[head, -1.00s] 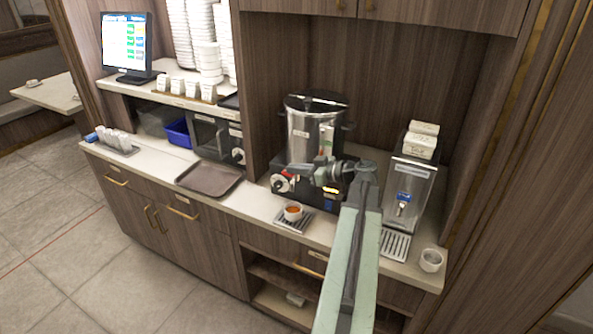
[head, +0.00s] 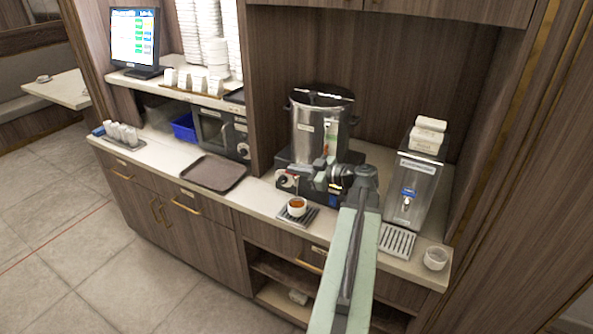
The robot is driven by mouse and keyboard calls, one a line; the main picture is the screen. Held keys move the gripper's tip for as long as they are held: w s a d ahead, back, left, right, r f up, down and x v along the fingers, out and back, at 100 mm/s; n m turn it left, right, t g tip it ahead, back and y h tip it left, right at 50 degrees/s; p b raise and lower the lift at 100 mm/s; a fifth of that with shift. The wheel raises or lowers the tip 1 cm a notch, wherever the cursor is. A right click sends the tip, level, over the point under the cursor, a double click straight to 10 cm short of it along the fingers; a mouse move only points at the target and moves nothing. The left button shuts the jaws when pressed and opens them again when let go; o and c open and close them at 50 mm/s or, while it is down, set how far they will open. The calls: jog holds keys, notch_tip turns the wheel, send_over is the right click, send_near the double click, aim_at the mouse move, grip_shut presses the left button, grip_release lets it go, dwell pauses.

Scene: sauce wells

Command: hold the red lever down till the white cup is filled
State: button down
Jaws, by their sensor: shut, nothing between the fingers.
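The white cup (head: 297,207) stands on a small drip tray (head: 312,218) at the counter's front, under the steel urn (head: 322,130). Orange-brown liquid shows inside it; its exact level is hard to read. A thin line above the cup may be a stream. The red lever (head: 283,182) is a small red patch by the white dial on the urn's dark base, largely hidden. My gripper (head: 304,182) is shut and empty, at the front of the urn base close to the lever. Whether it touches the lever cannot be told.
A brown tray (head: 214,174) lies left on the counter. Stacked dishes and a screen (head: 134,40) are farther left.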

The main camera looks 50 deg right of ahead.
jog(key=shift+s+d, duration=0.2)
dwell(0.3)
dwell(0.3)
jog(key=s+r+p, duration=0.6)
jog(key=s, duration=0.4)
dwell(0.4)
